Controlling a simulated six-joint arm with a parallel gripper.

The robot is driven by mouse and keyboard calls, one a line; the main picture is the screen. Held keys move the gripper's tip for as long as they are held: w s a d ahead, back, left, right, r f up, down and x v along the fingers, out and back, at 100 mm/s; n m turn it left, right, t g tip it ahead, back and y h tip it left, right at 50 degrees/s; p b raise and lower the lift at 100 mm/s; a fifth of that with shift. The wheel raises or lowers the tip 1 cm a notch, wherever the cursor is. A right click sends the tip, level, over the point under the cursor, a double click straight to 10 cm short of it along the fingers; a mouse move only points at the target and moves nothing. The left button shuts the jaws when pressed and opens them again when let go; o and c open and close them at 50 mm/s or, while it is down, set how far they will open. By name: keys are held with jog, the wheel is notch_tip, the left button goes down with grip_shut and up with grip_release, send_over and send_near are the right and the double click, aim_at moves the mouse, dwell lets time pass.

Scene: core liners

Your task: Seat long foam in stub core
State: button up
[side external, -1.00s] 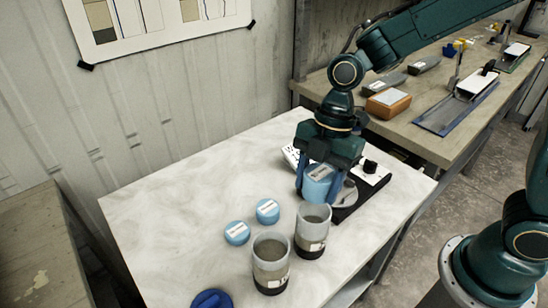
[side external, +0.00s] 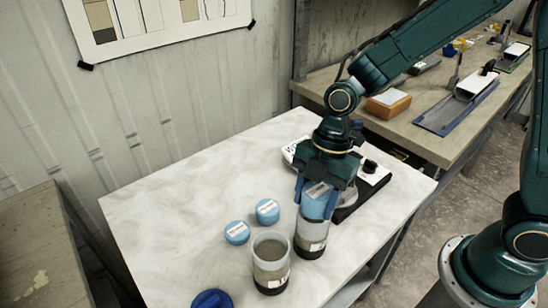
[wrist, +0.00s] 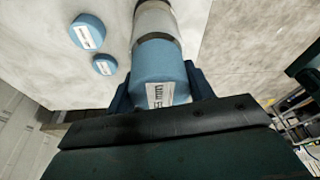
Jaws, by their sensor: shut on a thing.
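My gripper (side external: 317,190) is shut on a long blue foam plug (side external: 315,203) with a white label; the plug also shows between the fingers in the wrist view (wrist: 158,68). The plug is upright over the mouth of the right clear core tube (side external: 311,240), and the two look roughly in line. In the wrist view the tube (wrist: 154,18) shows just beyond the plug. I cannot tell whether the plug's lower end has entered the tube. A second core tube (side external: 270,264) with dark fill stands to the left, open at the top.
Two short blue foam plugs (side external: 237,233) (side external: 267,211) with labels lie on the pale table (side external: 180,210). A blue disc (side external: 211,299) is at the front edge. A black-and-white device (side external: 368,183) stands behind my gripper. The table's left side is clear.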

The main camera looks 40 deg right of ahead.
jog(key=shift+f, duration=0.6)
jog(key=o, duration=0.9)
jog(key=shift+o, duration=0.2)
jog(key=shift+r, duration=0.15)
jog(key=shift+r, duration=0.55)
jog(key=v, duration=1.2)
